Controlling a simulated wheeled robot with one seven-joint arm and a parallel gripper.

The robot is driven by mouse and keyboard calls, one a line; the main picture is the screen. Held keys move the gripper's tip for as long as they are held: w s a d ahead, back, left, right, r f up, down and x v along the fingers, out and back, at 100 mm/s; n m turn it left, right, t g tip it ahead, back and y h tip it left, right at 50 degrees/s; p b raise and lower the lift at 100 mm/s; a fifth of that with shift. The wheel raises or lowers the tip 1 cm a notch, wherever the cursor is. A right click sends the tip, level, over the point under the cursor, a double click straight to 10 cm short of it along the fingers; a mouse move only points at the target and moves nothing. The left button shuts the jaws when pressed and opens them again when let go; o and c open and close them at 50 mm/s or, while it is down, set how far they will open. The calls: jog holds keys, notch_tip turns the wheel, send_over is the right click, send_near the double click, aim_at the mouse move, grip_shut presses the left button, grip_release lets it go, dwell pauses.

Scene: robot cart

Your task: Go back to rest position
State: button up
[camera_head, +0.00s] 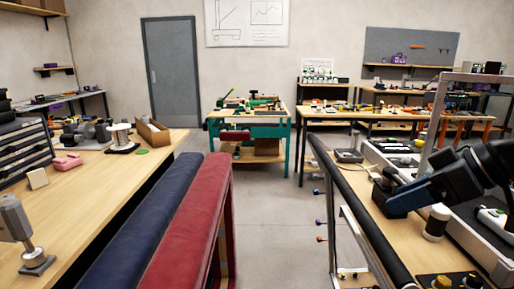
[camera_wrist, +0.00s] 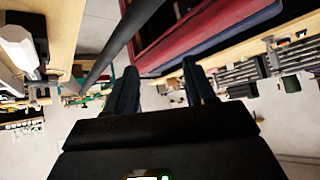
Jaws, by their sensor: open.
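My gripper (camera_head: 398,196) is at the right of the head view, dark blue and black, reaching in from the right edge above the cart's wooden top. In the wrist view, the two fingers of my gripper (camera_wrist: 160,72) stand apart with nothing between them. The wrist view is tilted, with floor, benches and padded rails behind the fingers. No object is held.
A wooden bench (camera_head: 110,185) runs along the left. Blue (camera_head: 140,220) and red (camera_head: 190,225) padded beams stand beside it. The cart's black rail (camera_head: 355,190) lies left of my arm. A green-legged workbench (camera_head: 248,115) stands ahead. Grey floor (camera_head: 275,215) is clear between.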

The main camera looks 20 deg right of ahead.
jog(key=w+a+f+m+t+y, duration=0.1)
jog(key=w+a+f+m+t, duration=0.15)
jog(key=a, duration=0.35)
jog(key=w+a+f+m+t+y, duration=0.1)
jog(key=w+a+f+m+t, duration=0.1)
jog(key=a+m+t, duration=0.3)
jog(key=s+a+f+m+h, duration=0.1)
jog(key=s+a+f+h, duration=0.1)
jog(key=s+a+f, duration=0.15)
jog(key=s+a+f+m+h, duration=0.1)
jog(key=s+f+h, duration=0.2)
jog(key=s+f, duration=0.5)
jog(key=s+a+f+m+h, duration=0.1)
jog(key=s+a+f+h, duration=0.2)
jog(key=s, duration=0.9)
jog(key=s+d+r+n, duration=0.1)
jog(key=s+d+n, duration=0.1)
jog(key=s, duration=0.5)
jog(key=s+d+n, duration=0.1)
jog(key=s+n, duration=0.2)
jog(key=s, duration=0.4)
jog(key=shift+s+d+r+y, duration=0.35)
jog(key=shift+d+r+y, duration=0.05)
